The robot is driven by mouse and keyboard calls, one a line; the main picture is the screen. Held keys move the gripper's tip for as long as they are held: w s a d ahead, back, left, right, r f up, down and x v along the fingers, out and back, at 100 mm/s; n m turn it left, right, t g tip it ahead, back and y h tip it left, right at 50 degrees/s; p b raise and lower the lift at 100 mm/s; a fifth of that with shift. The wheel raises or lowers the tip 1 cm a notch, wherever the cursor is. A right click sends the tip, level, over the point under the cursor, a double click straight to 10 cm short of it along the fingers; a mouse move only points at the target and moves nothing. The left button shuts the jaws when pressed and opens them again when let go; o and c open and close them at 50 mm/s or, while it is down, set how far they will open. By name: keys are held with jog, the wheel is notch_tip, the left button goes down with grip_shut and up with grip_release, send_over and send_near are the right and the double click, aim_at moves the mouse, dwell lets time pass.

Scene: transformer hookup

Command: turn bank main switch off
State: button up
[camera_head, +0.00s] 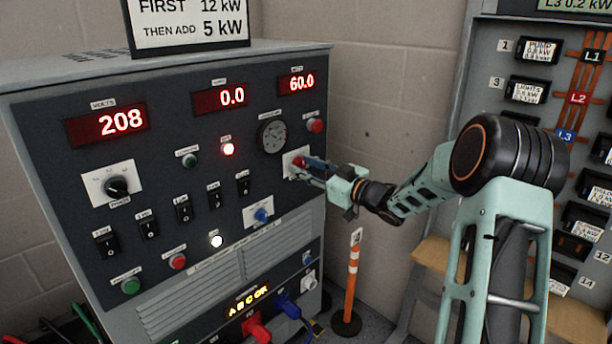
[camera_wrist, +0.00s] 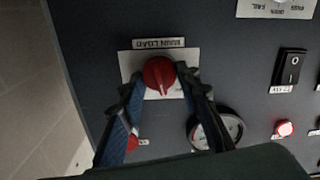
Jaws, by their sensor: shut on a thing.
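The main switch is a red round knob (camera_wrist: 159,72) on a white plate under a label that reads "MAIN LOAD" in the wrist view. A white mark shows on its lower edge there. My gripper (camera_wrist: 160,82) has a finger on each side of the knob and is shut on it. In the head view the red knob (camera_head: 298,161) sits on its plate below the round gauge, partly hidden by my gripper (camera_head: 303,168), which reaches in from the right.
The grey load bank (camera_head: 60,180) shows 208, 0.0 and 60.0. A red lamp (camera_head: 228,149) and a white lamp (camera_head: 216,241) are lit. Several black rockers, a blue knob (camera_head: 262,215) and a gauge (camera_head: 272,136) are nearby. An orange-white post (camera_head: 353,275) stands right.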

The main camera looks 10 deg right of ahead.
jog(key=n+b, duration=0.3)
jog(key=n, duration=0.1)
jog(key=shift+f+b, duration=0.25)
jog(key=shift+b, duration=0.05)
jog(key=shift+r+n+b, duration=0.1)
jog(key=shift+n+b, duration=0.7)
jog(key=shift+n, duration=0.2)
jog(key=shift+r+n, duration=0.1)
jog(key=shift+n, duration=0.2)
jog(key=o, duration=1.2)
jog(key=shift+c, duration=0.2)
jog(key=shift+s, duration=0.1)
jog(key=v, duration=1.2)
